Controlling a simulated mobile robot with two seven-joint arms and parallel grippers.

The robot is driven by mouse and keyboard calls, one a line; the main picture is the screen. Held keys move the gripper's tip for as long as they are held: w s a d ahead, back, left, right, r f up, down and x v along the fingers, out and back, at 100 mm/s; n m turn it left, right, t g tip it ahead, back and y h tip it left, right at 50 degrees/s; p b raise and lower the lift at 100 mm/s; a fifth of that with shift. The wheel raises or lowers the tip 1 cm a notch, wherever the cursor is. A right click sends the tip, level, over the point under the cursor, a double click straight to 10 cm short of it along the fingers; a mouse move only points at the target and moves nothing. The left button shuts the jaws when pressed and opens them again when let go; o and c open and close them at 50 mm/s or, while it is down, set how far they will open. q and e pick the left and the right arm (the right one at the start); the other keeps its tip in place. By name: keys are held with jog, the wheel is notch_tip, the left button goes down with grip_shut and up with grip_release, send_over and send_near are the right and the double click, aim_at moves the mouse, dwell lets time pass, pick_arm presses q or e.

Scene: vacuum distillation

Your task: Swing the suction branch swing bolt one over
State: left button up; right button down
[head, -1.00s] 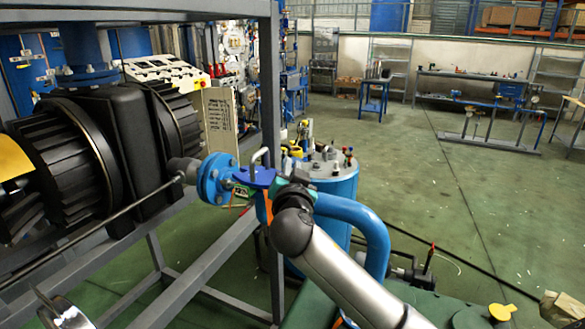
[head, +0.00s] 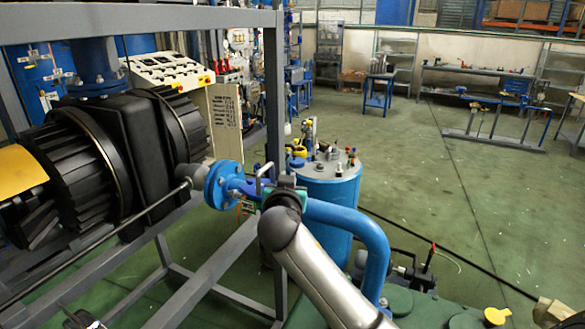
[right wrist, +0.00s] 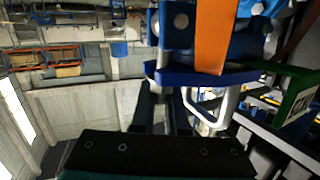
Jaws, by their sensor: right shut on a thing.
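The suction branch is a blue pipe (head: 355,222) that bends down at the right and ends at a bolted blue flange (head: 222,185) beside the black machine. A grey loop handle (head: 265,172) stands at the joint next to the flange. It shows as a pale loop in the right wrist view (right wrist: 208,112), under a blue plate (right wrist: 205,76). My right gripper (head: 276,184) is at this joint, shut on what appears to be the swing bolt. Its dark fingers (right wrist: 164,112) and the arm hide most of the bolt. A silver part at the lower left may be my left arm; its fingers are unclear.
A grey steel frame (head: 205,268) stands around the black ribbed machine (head: 95,155), close to the left of the joint. A blue vessel (head: 328,195) with fittings on top stands behind the pipe. The green floor at the right is largely open.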

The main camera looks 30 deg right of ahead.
jog(key=shift+w+a+n+g+p, duration=0.15)
jog(key=shift+w+n+g+p, duration=0.15)
jog(key=shift+n+p, duration=0.2)
jog(key=c, duration=0.9)
grip_release()
jog(key=shift+c, duration=0.2)
